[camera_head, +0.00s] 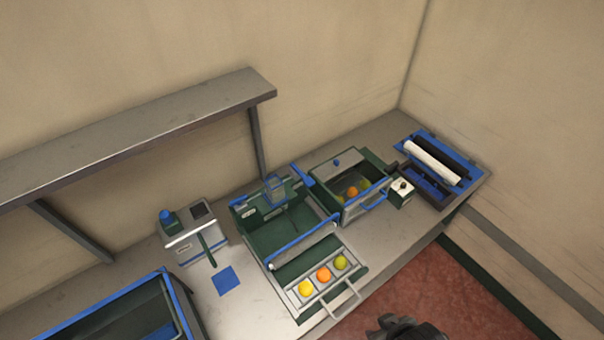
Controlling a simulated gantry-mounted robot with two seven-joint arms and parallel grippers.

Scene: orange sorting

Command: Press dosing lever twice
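A grey box-shaped dispenser (186,236) with a blue knob on top stands at the left of the counter. A dark green lever (208,250) slopes down from its front and looks like the dosing lever. A blue square pad (227,281) lies on the counter just in front of it. A dark part at the bottom edge, right of centre, looks like the top of my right gripper (402,328). It is over the floor, far from the lever. Its fingers are cut off by the frame. My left gripper is not in view.
A green-and-blue sorting bin (272,237) stands mid-counter, with a tray (346,291) of yellow, orange and green fruit before it. Right of it are a box with fruit (366,208), a small button box (402,193) and a roller unit (432,166). A shelf (150,118) overhangs the back left.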

